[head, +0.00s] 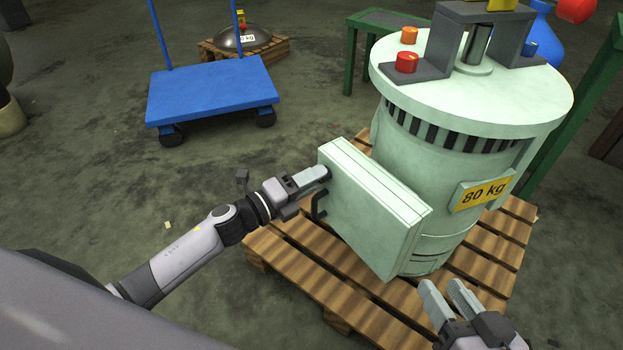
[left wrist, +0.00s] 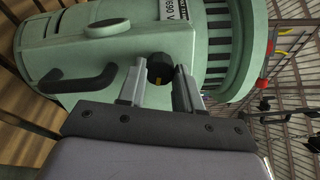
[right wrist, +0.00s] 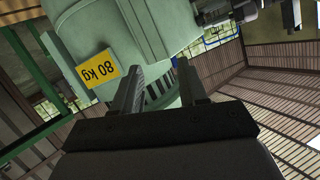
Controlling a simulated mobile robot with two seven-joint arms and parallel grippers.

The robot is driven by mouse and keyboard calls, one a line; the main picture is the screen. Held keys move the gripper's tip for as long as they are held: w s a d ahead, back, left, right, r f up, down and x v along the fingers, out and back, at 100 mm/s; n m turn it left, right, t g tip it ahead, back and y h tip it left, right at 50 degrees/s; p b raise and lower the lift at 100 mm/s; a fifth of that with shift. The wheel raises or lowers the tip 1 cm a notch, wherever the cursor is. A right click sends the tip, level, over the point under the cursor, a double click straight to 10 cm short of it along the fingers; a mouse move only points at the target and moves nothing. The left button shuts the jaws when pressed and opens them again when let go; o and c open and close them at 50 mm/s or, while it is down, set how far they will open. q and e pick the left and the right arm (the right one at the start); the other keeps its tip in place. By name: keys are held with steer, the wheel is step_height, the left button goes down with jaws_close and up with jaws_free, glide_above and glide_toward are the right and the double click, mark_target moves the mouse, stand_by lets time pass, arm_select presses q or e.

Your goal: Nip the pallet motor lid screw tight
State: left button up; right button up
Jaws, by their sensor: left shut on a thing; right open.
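The pallet motor (head: 400,150) is a large pale green cylinder with an "80 kg" plate, upright on a wooden pallet. Its lid (head: 372,205) is a flat green box on the side, closed, with a black bar handle (left wrist: 78,80). The lid screw (left wrist: 160,68) is a dark round knob with a yellow mark near the lid's edge. My left gripper (head: 318,174) is at the lid's left side with its fingers shut on the screw; the fingertips partly hide it in the head view. My right gripper (head: 452,290) is open and empty, in front of the motor's lower right side.
The wooden pallet (head: 295,262) extends around the motor's base. A blue cart (head: 212,90) stands at the back left, with a grey dome-shaped weight (head: 240,38) on a small pallet behind it. Green table legs are at the right.

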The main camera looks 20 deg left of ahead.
arm_select(q)
steer(key=o, duration=1)
steer(key=shift+o, duration=0.2)
arm_select(e)
steer(key=shift+f, duration=0.2)
arm_select(q)
steer(key=p+v, duration=0.1)
steer(key=v, duration=0.6)
steer(key=shift+p, duration=0.3)
arm_select(e)
steer(key=shift+w+a+r+m+g+y, duration=0.2)
steer(key=shift+a+m+g+y, duration=0.15)
steer(key=shift+a, duration=0.3)
